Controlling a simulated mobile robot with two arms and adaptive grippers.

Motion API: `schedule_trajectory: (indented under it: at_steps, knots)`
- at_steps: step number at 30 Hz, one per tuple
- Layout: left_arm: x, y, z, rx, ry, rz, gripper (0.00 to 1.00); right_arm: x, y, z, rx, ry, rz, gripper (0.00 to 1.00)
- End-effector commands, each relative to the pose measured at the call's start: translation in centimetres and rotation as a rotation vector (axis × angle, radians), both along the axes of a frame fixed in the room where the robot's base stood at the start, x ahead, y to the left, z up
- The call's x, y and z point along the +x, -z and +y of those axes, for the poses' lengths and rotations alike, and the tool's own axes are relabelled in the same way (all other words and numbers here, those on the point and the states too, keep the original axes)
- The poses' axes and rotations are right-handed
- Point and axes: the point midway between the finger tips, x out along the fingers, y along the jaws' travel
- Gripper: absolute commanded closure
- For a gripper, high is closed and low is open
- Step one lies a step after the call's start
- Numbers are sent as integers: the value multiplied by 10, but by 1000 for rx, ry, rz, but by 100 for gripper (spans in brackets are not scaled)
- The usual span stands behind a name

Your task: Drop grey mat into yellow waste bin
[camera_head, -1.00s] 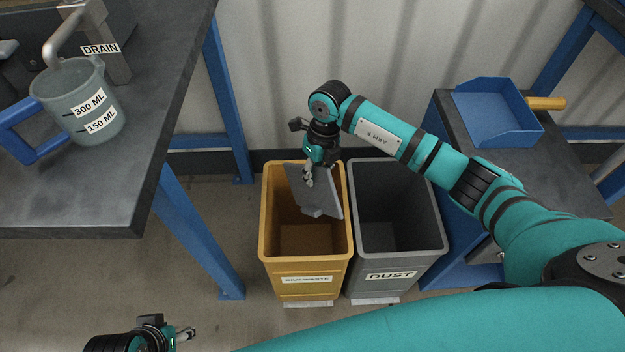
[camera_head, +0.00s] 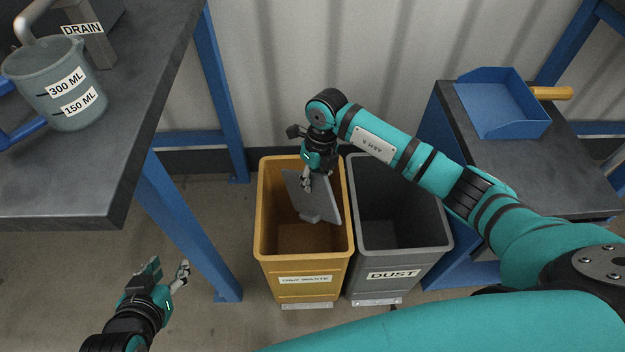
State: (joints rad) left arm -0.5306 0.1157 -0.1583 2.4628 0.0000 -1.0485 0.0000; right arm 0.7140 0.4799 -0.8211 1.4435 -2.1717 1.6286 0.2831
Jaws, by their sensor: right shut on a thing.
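The grey mat (camera_head: 316,200) hangs tilted from my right gripper (camera_head: 307,182), inside the outline of the yellow bin's opening as seen from above. My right gripper is shut on the mat's upper edge. The yellow waste bin (camera_head: 304,269), labelled "OILY WASTE", stands on the floor; its visible bottom is bare. How deep the mat hangs in it is hard to tell. My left gripper (camera_head: 169,272) is at the lower left, over the floor beside a blue table leg, with its fingers apart and nothing between them.
A grey "DUST" bin (camera_head: 396,258) stands directly right of the yellow bin. A dark bench (camera_head: 127,150) at left carries a measuring jug (camera_head: 55,85). A blue dustpan (camera_head: 500,105) lies on the right bench (camera_head: 580,185). Floor left of the bins is clear.

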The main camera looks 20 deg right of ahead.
Motion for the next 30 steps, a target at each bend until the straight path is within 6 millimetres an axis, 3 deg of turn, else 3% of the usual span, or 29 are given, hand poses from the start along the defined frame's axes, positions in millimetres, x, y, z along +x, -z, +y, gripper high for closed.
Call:
schedule_trajectory:
  at_steps: [11, 12, 18, 26, 30]
  knots:
    - [4, -4, -2, -7, 2, -27, 60, 0, 1, 0, 0, 0, -1, 100]
    - [4, -4, -2, -7, 2, -27, 60, 0, 1, 0, 0, 0, -1, 87]
    - [4, -4, -2, -6, 2, -26, 60, 0, 1, 0, 0, 0, -1, 61]
    - [4, -3, -2, -6, 2, -25, 60, 0, 1, 0, 0, 0, 1, 61]
    - [4, -3, -2, -6, 2, -25, 60, 2, -10, -2, 0, 0, -2, 61]
